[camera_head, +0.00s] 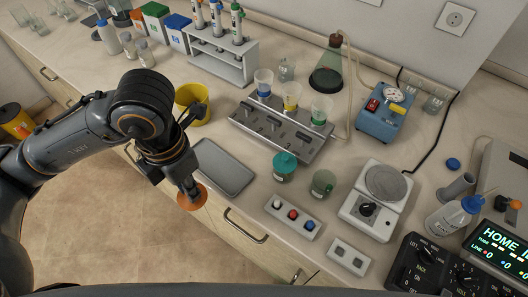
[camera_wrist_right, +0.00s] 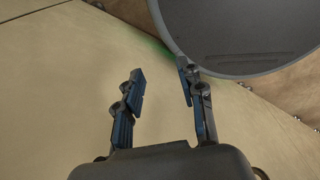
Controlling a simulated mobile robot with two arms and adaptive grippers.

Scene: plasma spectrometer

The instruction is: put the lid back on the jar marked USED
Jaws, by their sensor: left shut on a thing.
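My left gripper (camera_head: 188,184) is shut on a round orange lid (camera_head: 192,199). It holds the lid in front of the bench's front edge, left of the jars and apart from them. A small jar without a lid (camera_head: 322,185) stands on the bench. A jar with a teal lid (camera_head: 284,163) stands just left of it. I cannot read the label on either jar, so the marking USED cannot be made out. My right gripper (camera_wrist_right: 161,90) is open and empty in the right wrist view. It is not visible in the head view.
A grey tray (camera_head: 222,168) and a switch box (camera_head: 292,217) lie near the front edge. A rack with coloured cups (camera_head: 275,130) stands behind the jars, and a balance (camera_head: 376,200) stands to their right. A yellow bin (camera_head: 192,101) is beside my left arm.

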